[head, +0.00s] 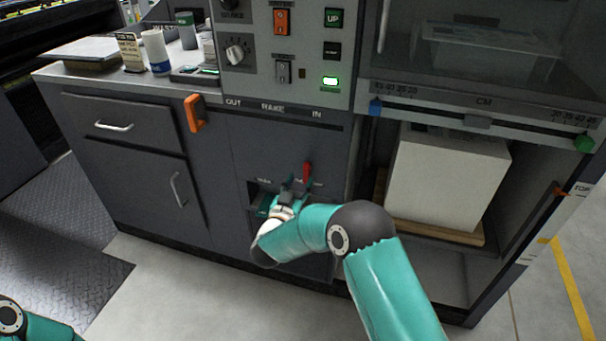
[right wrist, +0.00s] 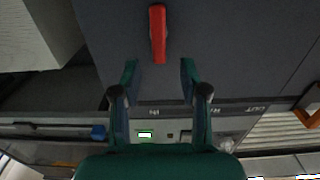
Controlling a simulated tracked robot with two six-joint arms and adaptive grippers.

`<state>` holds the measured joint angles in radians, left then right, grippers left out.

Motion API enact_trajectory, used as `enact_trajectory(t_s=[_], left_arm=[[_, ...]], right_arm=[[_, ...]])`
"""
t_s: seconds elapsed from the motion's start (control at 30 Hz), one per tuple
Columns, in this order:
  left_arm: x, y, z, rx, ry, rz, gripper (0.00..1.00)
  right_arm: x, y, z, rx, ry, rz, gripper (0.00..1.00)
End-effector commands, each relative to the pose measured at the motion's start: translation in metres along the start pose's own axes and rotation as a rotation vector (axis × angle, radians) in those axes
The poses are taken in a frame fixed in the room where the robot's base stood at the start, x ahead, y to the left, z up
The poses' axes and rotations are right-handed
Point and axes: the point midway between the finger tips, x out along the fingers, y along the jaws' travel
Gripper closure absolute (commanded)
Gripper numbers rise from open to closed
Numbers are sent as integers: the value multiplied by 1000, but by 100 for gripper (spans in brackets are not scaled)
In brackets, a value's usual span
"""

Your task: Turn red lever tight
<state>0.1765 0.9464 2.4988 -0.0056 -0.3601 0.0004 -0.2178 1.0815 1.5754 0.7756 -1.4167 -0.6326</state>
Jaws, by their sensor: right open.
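The red lever (head: 307,173) is on the dark front panel of the machine, below the "IN" label, and looks roughly upright. My right gripper (head: 288,187) is close to the panel, just left of and below the lever in the head view. In the right wrist view, the red lever (right wrist: 158,34) lies beyond the two spread fingertips of my right gripper (right wrist: 159,74), roughly centred between them. The fingers are open, with nothing visible between them. Only a piece of my left arm shows at the lower left; its gripper is out of view.
An orange handle (head: 195,113) sticks out to the left of the panel. The control panel (head: 322,109) with switches and a lit green button is above. A white block (head: 447,180) stands in the open bay at the right. Grey floor lies in front.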

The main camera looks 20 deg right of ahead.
Motion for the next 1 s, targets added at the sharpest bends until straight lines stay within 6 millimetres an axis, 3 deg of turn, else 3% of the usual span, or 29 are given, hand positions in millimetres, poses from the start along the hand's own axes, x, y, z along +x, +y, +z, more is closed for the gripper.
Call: enact_trajectory(t_s=[0.1, 0.3, 0.7, 0.97, 1.0], left_arm=[[2, -1, 0, 0, 0, 0, 46], [3, -1, 0, 0, 0, 0, 46], [3, -1, 0, 0, 0, 0, 46], [3, -1, 0, 0, 0, 0, 46], [3, -1, 0, 0, 0, 0, 46]], right_arm=[[23, 1, 1, 1, 0, 3, 56], [46, 1, 1, 1, -1, 2, 56], [52, 1, 1, -1, -1, 1, 56], [52, 1, 0, 0, -1, 1, 100], [52, 1, 0, 0, -1, 1, 100]])
